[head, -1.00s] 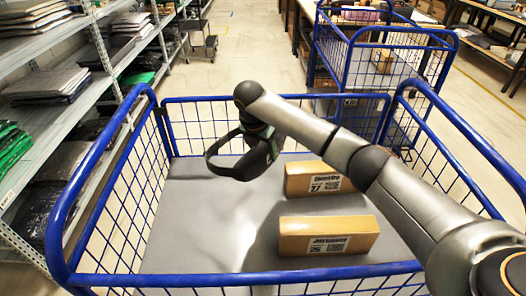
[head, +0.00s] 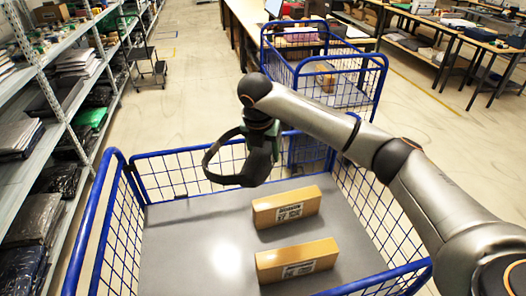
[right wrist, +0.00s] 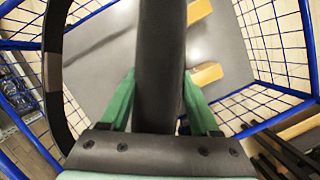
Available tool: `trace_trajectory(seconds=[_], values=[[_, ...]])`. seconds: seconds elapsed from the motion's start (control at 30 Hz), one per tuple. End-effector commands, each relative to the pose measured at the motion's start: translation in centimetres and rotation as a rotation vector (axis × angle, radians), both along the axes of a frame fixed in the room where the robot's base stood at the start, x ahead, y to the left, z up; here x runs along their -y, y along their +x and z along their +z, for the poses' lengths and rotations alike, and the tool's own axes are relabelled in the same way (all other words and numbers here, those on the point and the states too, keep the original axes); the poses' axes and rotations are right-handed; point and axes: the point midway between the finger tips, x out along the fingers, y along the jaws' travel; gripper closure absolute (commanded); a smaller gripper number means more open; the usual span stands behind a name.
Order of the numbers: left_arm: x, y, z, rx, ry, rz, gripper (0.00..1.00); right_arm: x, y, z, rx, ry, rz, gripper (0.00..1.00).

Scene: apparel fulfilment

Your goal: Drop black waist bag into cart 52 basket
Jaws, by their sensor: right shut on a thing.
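The black waist bag (head: 256,163) hangs from my right gripper (head: 262,128), with its strap looping out to the left. In the right wrist view the bag (right wrist: 160,60) fills the gap between the green fingers of the right gripper (right wrist: 158,100), which are shut on it. The bag is over the far part of the blue wire cart basket (head: 105,215), above its grey floor and apart from it. No cart number can be read. My left gripper is not in view.
Two cardboard boxes, a far one (head: 287,207) and a near one (head: 297,261), lie on the right of the basket floor. The left of the floor is clear. A second blue cart (head: 325,70) stands behind. Shelves (head: 50,120) line the left.

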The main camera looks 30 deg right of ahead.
Motion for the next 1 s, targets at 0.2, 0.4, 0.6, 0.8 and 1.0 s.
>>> trace_trajectory(seconds=[0.2, 0.4, 0.6, 0.8, 1.0], values=[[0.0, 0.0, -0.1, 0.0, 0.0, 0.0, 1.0, 0.1, -0.1, -2.5, -0.003, -0.002, -0.001, 1.0], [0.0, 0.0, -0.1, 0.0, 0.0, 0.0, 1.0, 0.0, 0.0, -4.6, 0.0, 0.0, -0.001, 1.0], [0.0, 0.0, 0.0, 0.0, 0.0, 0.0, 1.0, 0.0, 0.0, -5.6, 0.001, 0.0, -0.001, 1.0], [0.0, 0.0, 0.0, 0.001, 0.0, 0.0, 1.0, 0.0, 0.0, -5.7, 0.001, 0.0, -0.001, 1.0], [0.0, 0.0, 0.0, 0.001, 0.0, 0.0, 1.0, 0.0, 0.0, -5.7, 0.001, 0.0, -0.001, 0.23]])
